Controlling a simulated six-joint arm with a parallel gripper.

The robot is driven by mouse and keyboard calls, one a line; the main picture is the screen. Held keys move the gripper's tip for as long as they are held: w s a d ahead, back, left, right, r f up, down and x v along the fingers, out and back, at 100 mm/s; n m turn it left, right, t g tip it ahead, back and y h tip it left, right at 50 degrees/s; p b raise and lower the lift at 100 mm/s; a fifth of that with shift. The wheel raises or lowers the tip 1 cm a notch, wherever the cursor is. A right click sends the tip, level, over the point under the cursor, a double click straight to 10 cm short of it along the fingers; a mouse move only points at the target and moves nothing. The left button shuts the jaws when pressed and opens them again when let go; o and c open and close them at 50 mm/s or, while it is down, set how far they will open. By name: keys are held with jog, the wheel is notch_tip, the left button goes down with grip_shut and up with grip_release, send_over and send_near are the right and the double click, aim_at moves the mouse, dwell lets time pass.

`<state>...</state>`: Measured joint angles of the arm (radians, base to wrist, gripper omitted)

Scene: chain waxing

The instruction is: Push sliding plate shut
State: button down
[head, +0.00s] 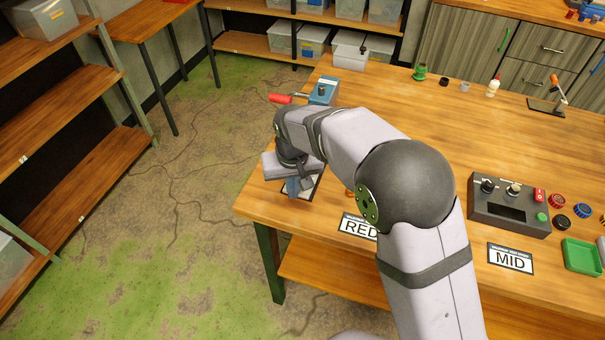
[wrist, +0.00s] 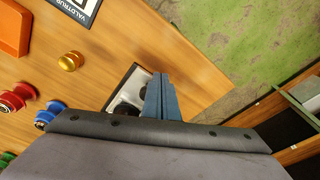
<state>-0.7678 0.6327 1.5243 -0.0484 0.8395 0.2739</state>
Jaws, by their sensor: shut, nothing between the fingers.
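My gripper (head: 292,190) is at the table's left front corner in the head view, pointing down. Its blue-grey fingers also show in the wrist view (wrist: 160,97), shut together with nothing between them. A small white plate with a black border and dark round parts (wrist: 124,100) lies beside and partly behind the fingers in the wrist view. It may be the sliding plate, but I cannot tell for sure. In the head view my wrist and gripper hide most of it. I cannot tell whether the fingers touch it.
The wooden table (head: 400,100) has a blue device (head: 322,90) with a red handle at its far left edge. A RED label (head: 357,227) and a dark control box (head: 508,205) lie to the right. A gold knob (wrist: 70,61) is near the plate. The table's middle is clear.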

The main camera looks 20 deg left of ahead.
jog(key=shift+f+b, duration=0.4)
jog(key=shift+f, duration=0.45)
jog(key=shift+s+d+f, duration=0.2)
jog(key=shift+s+f, duration=0.05)
jog(key=shift+f, duration=0.15)
jog(key=shift+w+p, duration=1.95)
jog(key=shift+w, duration=2.95)
jog(key=shift+s+a+r+p, duration=0.1)
jog(key=shift+a+r+p, duration=0.1)
jog(key=shift+r+p, duration=0.7)
jog(key=shift+s+r+p, duration=0.2)
jog(key=shift+r+p, duration=0.15)
jog(key=shift+r, duration=0.55)
jog(key=shift+s+r+p, duration=0.15)
jog(key=shift+r+p, duration=0.2)
jog(key=shift+r, duration=0.5)
